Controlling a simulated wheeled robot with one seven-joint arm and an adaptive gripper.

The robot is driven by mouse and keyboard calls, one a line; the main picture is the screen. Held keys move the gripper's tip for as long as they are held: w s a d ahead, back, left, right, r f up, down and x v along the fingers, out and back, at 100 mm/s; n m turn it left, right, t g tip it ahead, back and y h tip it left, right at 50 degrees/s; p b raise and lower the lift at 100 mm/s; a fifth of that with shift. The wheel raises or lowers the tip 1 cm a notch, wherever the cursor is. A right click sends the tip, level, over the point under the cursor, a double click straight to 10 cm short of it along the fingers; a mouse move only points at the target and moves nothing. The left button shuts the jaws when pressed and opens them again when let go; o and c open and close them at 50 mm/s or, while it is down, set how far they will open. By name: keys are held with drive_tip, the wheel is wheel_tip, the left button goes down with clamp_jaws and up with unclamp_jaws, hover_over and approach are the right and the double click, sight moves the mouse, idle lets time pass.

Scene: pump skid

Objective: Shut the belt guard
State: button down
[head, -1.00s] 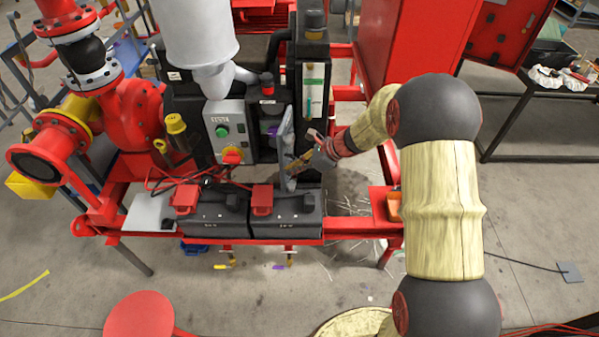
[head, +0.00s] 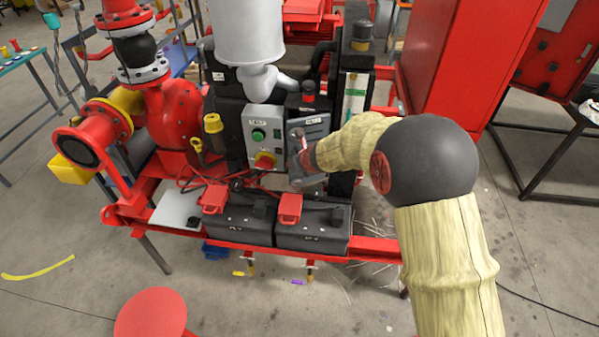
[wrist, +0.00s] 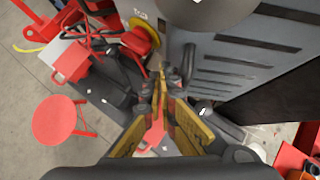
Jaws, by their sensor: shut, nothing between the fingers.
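The belt guard (head: 315,126) is a dark grey louvred panel just right of the grey switch box in the head view. It lies across the front of the opening there; I cannot tell whether its edge is fully flush. The wrist view shows its slotted face (wrist: 245,55) at upper right, close beside my gripper. My gripper (wrist: 163,88) has its yellow fingers together and holds nothing. In the head view my gripper (head: 296,150) is at the guard's lower left, partly hidden by my wrist. Contact with the guard is unclear.
The switch box (head: 264,137) has a green button and a red-yellow knob (wrist: 140,40) near my fingers. Two black batteries (head: 240,220) with red caps and cables sit below. A red cabinet (head: 465,65) stands at right. A red round stool (head: 150,313) is in front.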

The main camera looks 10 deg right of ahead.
drive_tip(key=w+a+m+h+p, duration=0.1)
drive_tip(key=w+m+h, duration=0.3)
drive_tip(key=w+m, duration=0.2)
drive_tip(key=shift+w+a+t+h, duration=0.25)
drive_tip(key=shift+a+t+h, duration=0.05)
drive_tip(key=shift+t+h, duration=0.1)
idle(0.3)
